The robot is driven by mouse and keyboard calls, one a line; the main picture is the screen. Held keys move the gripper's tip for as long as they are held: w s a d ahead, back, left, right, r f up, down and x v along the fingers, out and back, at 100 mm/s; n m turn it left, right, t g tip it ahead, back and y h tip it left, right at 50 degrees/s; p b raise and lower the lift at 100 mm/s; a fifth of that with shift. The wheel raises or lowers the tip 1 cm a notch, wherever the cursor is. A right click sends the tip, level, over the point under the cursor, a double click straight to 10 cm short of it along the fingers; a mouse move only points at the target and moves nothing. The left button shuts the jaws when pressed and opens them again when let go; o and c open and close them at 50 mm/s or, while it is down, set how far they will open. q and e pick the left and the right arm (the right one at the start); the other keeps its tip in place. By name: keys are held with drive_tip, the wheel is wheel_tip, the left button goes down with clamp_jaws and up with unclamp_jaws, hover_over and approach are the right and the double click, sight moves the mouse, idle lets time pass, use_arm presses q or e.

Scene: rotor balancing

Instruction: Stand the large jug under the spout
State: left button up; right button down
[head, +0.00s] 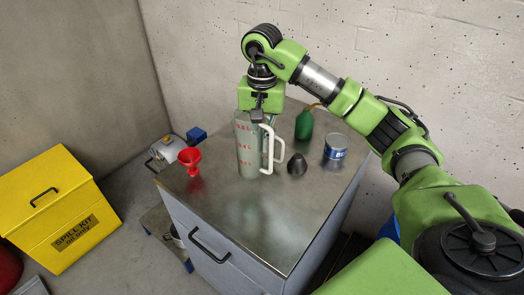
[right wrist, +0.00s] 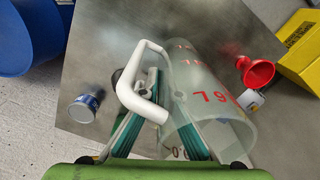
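The large jug (head: 248,150) is a tall translucent vessel with red volume marks and a white handle (head: 278,150). It is upright at the cabinet top, towards the back. My right gripper (head: 259,114) points down at its rim on the handle side. In the right wrist view the fingers (right wrist: 160,95) close in on the jug wall (right wrist: 210,75), one inside the jug and one outside by the handle (right wrist: 133,85). Whether the base touches the surface is hard to tell. I cannot clearly make out a spout. My left gripper is not in view.
On the cabinet top (head: 235,225) stand a red funnel (head: 190,160), a green bottle (head: 304,125), a dark rounded object (head: 297,164) and a blue-and-white can (head: 335,150). The front of the top is clear. A yellow spill-kit box (head: 60,210) stands on the floor at left.

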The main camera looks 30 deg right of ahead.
wheel_tip(320, 180, down, 7)
drive_tip(key=w+d+p, duration=0.1)
drive_tip(key=w+p, duration=0.2)
drive_tip(key=shift+d, duration=0.4)
drive_tip(key=shift+f, duration=0.1)
drive_tip(key=shift+f, duration=0.15)
drive_tip(key=c, duration=2.3)
unclamp_jaws()
